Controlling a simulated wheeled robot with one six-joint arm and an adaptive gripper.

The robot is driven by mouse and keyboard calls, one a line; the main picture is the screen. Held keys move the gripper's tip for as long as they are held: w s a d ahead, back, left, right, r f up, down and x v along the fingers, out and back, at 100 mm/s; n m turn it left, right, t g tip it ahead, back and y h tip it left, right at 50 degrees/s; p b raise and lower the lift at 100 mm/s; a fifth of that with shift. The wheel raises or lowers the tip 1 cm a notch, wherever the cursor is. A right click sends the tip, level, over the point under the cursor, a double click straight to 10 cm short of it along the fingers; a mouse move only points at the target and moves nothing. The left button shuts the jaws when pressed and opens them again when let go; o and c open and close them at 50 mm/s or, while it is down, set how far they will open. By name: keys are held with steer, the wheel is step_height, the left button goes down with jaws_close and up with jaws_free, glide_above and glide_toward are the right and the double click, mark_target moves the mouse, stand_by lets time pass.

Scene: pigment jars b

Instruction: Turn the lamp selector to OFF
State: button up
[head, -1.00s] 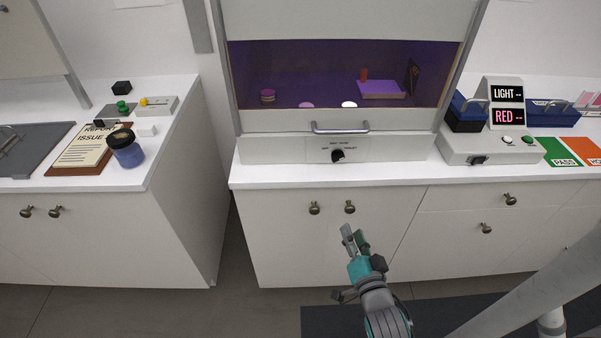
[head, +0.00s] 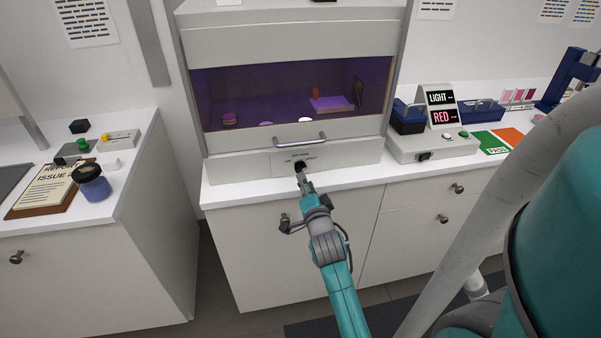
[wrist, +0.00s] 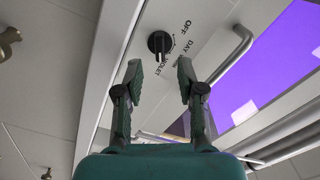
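The lamp selector is a black knob (head: 299,164) on the white front strip below the purple-lit cabinet. In the wrist view the knob (wrist: 159,42) has OFF, DAY and VIOLET printed beside it. Its pale pointer mark appears to lie toward the VIOLET side, though it is small. My gripper (wrist: 159,74) is open, its two fingers on either side of the line to the knob. The knob shows beyond the fingertips, with nothing between them. In the head view my gripper (head: 304,182) is just in front of and below the knob, and contact cannot be told.
A metal handle (head: 301,141) crosses the cabinet front just above the selector. A control box (head: 430,146) with a LIGHT/RED display stands on the counter to the right. A blue jar (head: 93,183) and clipboard (head: 40,192) are on the left counter.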

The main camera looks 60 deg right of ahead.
mark_target(302, 170)
steer(key=shift+x, duration=2.9)
jaws_close()
